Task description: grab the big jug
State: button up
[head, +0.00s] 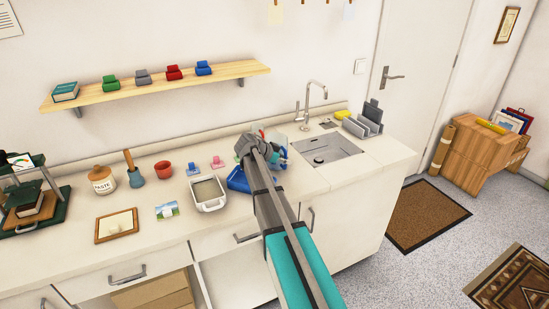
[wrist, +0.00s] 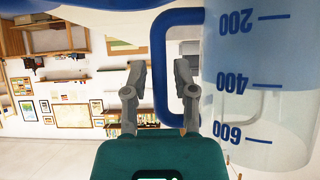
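The big jug (wrist: 260,100) fills the right of the wrist view. It is clear, with blue marks 200, 400 and 600 that read upside down in this view. Its blue handle (wrist: 160,60) stands out to the left as a loop. My gripper (wrist: 159,72) is open, with one finger on each side of the handle's outer bar. The right finger overlaps the loop's opening; I cannot tell if either finger touches the handle. In the head view my gripper (head: 258,147) is over the counter left of the sink, and my arm hides most of the jug.
A blue tray (head: 237,181) lies beside my arm on the counter (head: 330,181). The sink (head: 331,152) and a grey rack (head: 362,127) are to the right. A shelf (head: 150,85) hangs above.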

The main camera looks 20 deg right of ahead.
aim_at(285, 152)
dwell(0.3)
grip_shut()
jog(key=shift+r+p, duration=0.5)
dwell(0.5)
jog(key=shift+r+p, duration=1.15)
jog(key=shift+p, duration=0.05)
jog(key=s+a+r+p, duration=0.2)
jog(key=s+r+p, duration=0.7)
jog(key=s, duration=0.4)
jog(key=shift+s+r+p, duration=0.3)
jog(key=shift+s, duration=0.1)
dwell(0.7)
